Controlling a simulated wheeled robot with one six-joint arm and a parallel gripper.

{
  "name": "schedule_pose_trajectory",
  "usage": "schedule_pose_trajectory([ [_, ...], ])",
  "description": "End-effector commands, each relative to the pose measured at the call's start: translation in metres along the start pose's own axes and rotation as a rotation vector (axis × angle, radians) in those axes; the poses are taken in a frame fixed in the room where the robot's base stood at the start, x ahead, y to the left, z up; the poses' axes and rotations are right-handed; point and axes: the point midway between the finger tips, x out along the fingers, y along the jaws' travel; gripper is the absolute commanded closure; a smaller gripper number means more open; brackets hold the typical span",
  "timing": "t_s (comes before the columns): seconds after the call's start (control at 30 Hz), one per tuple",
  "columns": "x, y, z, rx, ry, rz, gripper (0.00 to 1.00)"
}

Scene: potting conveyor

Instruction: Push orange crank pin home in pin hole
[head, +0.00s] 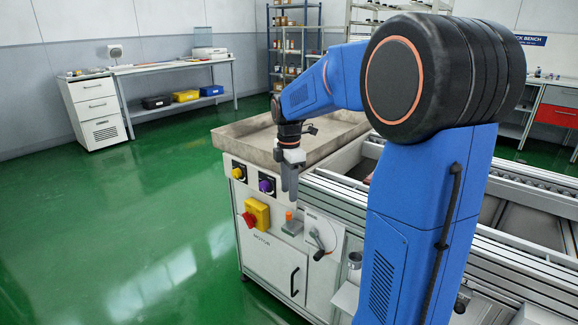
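The orange crank pin (289,215) is small and shows as an orange top at a grey block (292,227) on the front of the machine cabinet. The pin hole itself is not visible, and I cannot tell how deep the pin sits. A crank with a dark handle (318,243) is on a pale plate just right of the block. My gripper (291,198) points down above the pin, with a small gap seeming to separate them. Its fingers look close together, but their opening is too small to tell.
A red knob on a yellow box (255,214) is left of the pin. Yellow (238,172) and purple (266,185) knobs sit higher on the panel. A wide tray (240,140) is behind, and conveyor rails (530,195) run right. Open green floor (130,220) lies left.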

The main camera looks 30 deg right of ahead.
Motion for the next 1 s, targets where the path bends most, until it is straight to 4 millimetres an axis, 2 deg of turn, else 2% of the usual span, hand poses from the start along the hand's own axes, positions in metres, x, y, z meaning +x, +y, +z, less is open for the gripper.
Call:
schedule_pose_trajectory([
  [0.03, -0.012, 0.001, 0.000, 0.000, 0.000, 0.004, 0.62],
  [0.2, -0.044, 0.001, 0.000, 0.000, 0.000, 0.003, 0.62],
  [0.4, -0.072, 0.001, 0.000, 0.000, 0.000, 0.002, 0.62],
  [0.6, -0.083, 0.000, 0.000, 0.000, 0.000, 0.000, 0.62],
  [1.0, -0.084, 0.000, 0.000, 0.000, 0.000, 0.000, 0.62],
])
